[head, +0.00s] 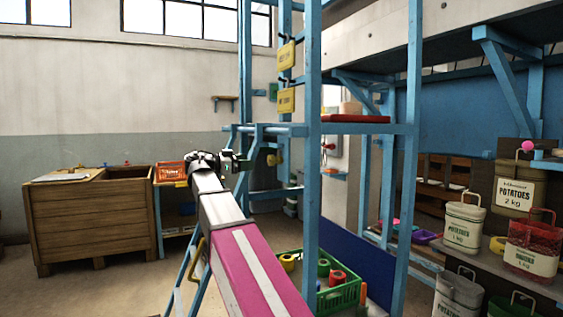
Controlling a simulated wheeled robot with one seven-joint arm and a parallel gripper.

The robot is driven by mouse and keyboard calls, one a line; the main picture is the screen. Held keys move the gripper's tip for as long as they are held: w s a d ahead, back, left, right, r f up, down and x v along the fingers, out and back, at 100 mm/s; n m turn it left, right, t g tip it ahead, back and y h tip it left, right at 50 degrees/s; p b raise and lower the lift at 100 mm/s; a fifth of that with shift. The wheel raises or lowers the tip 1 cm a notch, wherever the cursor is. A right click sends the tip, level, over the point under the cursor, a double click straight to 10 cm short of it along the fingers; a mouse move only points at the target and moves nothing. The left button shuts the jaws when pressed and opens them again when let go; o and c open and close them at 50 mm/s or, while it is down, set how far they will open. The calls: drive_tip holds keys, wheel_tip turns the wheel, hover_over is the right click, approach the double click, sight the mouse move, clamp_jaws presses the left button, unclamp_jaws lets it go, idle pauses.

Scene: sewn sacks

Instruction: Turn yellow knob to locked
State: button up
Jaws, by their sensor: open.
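A small yellow knob-like thing (272,159) shows just right of my gripper, by the blue frame. I cannot make out its markings or which way it is turned. My gripper (240,161) is at the far end of my outstretched pink and white arm, in front of the blue frame. It is open, and its fingers are small and partly lost against the frame. I see a gap in the picture between the gripper and the yellow thing, but cannot judge their depth.
Blue posts (314,150) rise close to the right of my arm. A green crate (340,297) with coloured spools sits below.

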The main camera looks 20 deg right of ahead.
sight(269, 161)
drive_tip(key=d, duration=1)
drive_tip(key=shift+w+d, duration=0.2)
drive_tip(key=shift+d, duration=0.15)
drive_tip(key=c, duration=0.9)
